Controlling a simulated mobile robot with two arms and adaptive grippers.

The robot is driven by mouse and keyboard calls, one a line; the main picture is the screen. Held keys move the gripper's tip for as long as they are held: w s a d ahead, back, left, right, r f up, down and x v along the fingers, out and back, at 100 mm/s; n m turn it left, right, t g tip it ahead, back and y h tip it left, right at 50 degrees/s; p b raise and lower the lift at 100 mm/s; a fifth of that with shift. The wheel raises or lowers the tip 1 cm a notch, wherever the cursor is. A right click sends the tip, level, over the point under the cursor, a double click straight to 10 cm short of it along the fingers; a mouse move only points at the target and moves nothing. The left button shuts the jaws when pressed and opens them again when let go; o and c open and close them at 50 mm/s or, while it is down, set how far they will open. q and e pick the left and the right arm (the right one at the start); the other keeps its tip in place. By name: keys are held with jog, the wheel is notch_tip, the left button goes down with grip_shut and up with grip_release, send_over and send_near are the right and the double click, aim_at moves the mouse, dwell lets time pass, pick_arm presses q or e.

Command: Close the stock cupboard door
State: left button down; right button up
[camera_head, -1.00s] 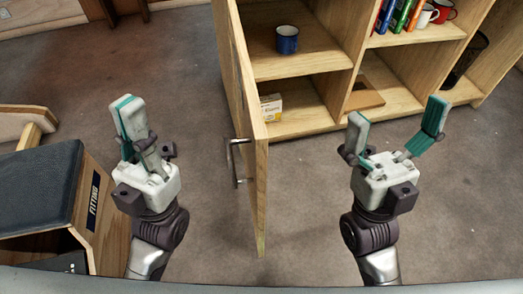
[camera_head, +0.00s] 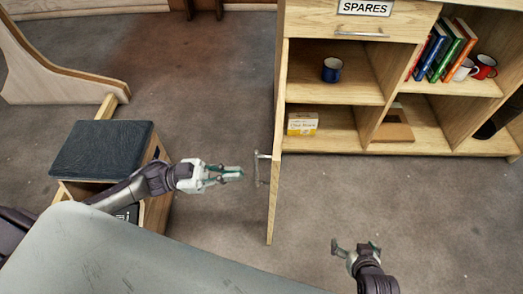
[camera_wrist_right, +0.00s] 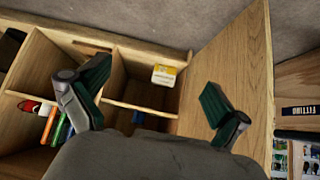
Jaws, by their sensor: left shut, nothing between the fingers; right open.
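The stock cupboard door (camera_head: 275,190) stands open in the head view, seen nearly edge-on and swung out toward me from the left side of the cupboard. Its bar handle (camera_head: 258,170) is on the door's left face. My left gripper (camera_head: 240,172) is shut and empty, pointing right, with its tips just left of the handle; I cannot tell whether they touch. My right gripper (camera_head: 356,247) is open and empty, low in front of the cupboard and right of the door. In the right wrist view, the door's inner face (camera_wrist_right: 235,75) shows beside the right finger.
The cupboard (camera_head: 350,110) holds a blue mug (camera_head: 332,69), a yellow-and-white box (camera_head: 302,123), and books (camera_head: 447,50) with mugs at right. A drawer labelled SPARES (camera_head: 364,8) is above. A black-topped box seat (camera_head: 103,148) stands left. The floor around the door is clear.

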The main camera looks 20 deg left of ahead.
pick_arm(q)
jog(key=w+a+f+n+g+y+p, duration=0.1)
jog(key=a+n+y+p, duration=0.15)
jog(key=a, duration=0.55)
jog(key=w+d, duration=0.3)
jog(key=d, duration=1)
jog(key=shift+d+m+y, duration=0.15)
jog(key=shift+m+y, duration=0.2)
jog(key=shift+y, duration=0.1)
pick_arm(e)
jog(key=s+d+f+g, duration=0.1)
jog(key=s+f+g, duration=0.1)
jog(key=s, duration=0.3)
jog(key=s+d+f+g+h, duration=0.1)
jog(key=s+d+f+g, duration=0.1)
jog(key=s, duration=0.4)
jog(key=shift+s+d+f+g, duration=0.15)
jog(key=shift+d+f+g, duration=0.15)
jog(key=shift+f+g, duration=0.5)
jog(key=shift+r, duration=0.2)
